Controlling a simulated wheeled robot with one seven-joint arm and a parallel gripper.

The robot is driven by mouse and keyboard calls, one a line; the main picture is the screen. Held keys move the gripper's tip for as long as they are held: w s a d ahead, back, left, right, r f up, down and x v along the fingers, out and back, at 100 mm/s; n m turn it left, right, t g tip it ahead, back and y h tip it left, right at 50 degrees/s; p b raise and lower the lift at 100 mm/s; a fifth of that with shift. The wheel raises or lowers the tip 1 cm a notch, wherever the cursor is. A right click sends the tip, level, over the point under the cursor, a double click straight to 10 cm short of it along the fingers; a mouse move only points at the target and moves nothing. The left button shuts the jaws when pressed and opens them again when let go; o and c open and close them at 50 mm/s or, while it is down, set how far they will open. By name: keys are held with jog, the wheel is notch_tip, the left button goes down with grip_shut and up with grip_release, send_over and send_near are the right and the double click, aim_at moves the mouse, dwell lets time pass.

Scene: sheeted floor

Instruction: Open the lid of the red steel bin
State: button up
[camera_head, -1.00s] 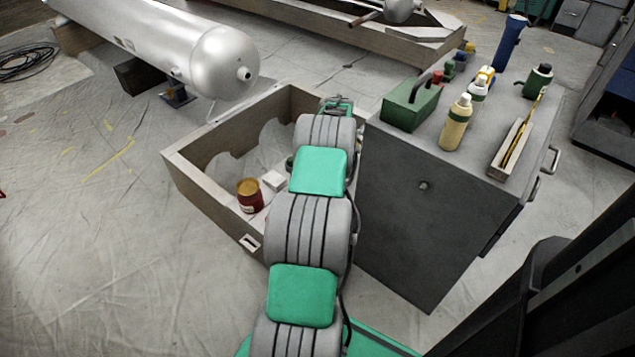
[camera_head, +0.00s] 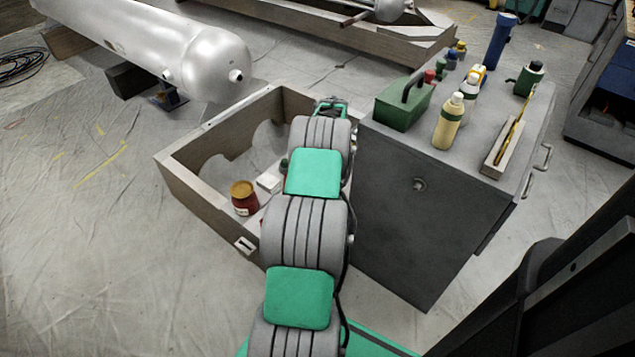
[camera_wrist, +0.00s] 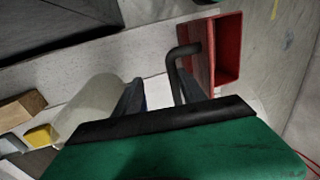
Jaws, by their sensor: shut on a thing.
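The red steel bin (camera_wrist: 229,48) is at the upper right of the wrist view, with a dark hollow framed by red walls. A red panel (camera_wrist: 194,60) stands beside the hollow; I cannot tell for sure whether it is the lid. A black bent handle (camera_wrist: 176,62) runs from this panel down between my fingers. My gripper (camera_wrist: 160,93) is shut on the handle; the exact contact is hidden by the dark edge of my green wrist. In the head view my arm hides the gripper and most of the bin.
A wooden crate (camera_head: 203,207) surrounds the work area and holds a red jar with a gold lid (camera_head: 243,198). A grey cabinet (camera_head: 415,225) with bottles and a green toolbox (camera_head: 403,108) stands right of my arm. A pale cylinder (camera_wrist: 90,108) lies left of my fingers.

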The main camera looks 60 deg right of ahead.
jog(key=shift+w+d+r, duration=0.1)
jog(key=shift+d+r, duration=0.05)
jog(key=shift+d, duration=0.05)
notch_tip(320, 180, up, 8)
jog(key=d+p, duration=0.1)
jog(key=p, duration=0.1)
jog(key=shift+f, duration=0.25)
